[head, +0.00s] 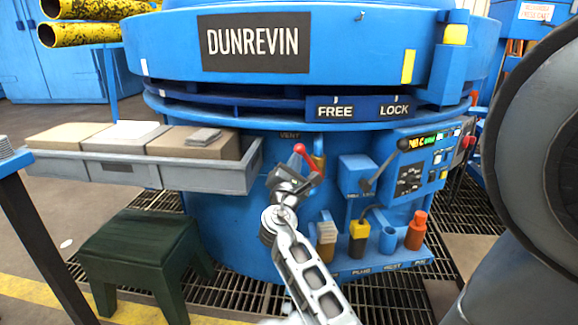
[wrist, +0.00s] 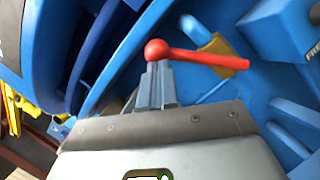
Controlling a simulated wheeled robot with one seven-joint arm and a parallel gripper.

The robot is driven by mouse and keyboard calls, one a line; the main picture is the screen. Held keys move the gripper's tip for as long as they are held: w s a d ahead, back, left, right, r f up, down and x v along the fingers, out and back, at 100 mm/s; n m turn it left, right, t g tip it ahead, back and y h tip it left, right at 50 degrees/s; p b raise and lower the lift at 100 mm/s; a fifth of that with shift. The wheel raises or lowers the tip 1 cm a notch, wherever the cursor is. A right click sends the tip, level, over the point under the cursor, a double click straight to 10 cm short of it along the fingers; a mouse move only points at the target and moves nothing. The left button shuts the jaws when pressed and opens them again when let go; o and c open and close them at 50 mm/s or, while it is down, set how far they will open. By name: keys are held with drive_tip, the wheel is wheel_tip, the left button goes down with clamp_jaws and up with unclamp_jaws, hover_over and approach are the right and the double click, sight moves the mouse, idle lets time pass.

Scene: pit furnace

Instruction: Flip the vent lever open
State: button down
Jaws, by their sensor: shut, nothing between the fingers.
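The red vent lever (head: 307,162) is on the blue furnace wall just below the VENT label (head: 290,135). Its round knob is at the upper left and its bar slants down to the right. In the wrist view the red lever (wrist: 205,57) runs from the knob to the right, with the knob right at the tips of my fingers. My gripper (head: 297,182) is shut and empty, just below the lever. In the wrist view my gripper (wrist: 157,70) has its two grey fingers together. I cannot tell whether they touch the knob.
A brass-coloured block (head: 319,160) sits behind the lever. A grey tray (head: 200,176) with boxes juts out to the left. A control panel (head: 415,165) with a black-knobbed lever (head: 385,165) and a shelf of coloured holders (head: 358,240) stand to the right. A green stool (head: 140,245) is lower left.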

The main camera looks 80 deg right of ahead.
sight(304, 155)
drive_tip(key=m, duration=0.1)
drive_tip(key=s+r+m+g+p, duration=0.1)
drive_tip(key=m, duration=0.1)
drive_tip(key=s+r+m+p, duration=0.1)
drive_tip(key=shift+s+d+r+y, duration=0.2)
drive_tip(key=shift+s+d+y, duration=0.1)
drive_tip(key=shift+y, duration=0.1)
drive_tip(key=shift+s+d+r+m+g+y+p, duration=0.2)
drive_tip(key=shift+s+m+g+y+p, duration=0.15)
drive_tip(key=shift+s+m, duration=0.45)
drive_tip(key=shift+s+d+r+m+g+y+p, duration=0.2)
drive_tip(key=shift+s+m+p, duration=0.25)
drive_tip(key=shift+m, duration=0.75)
drive_tip(key=shift+a+f, duration=0.1)
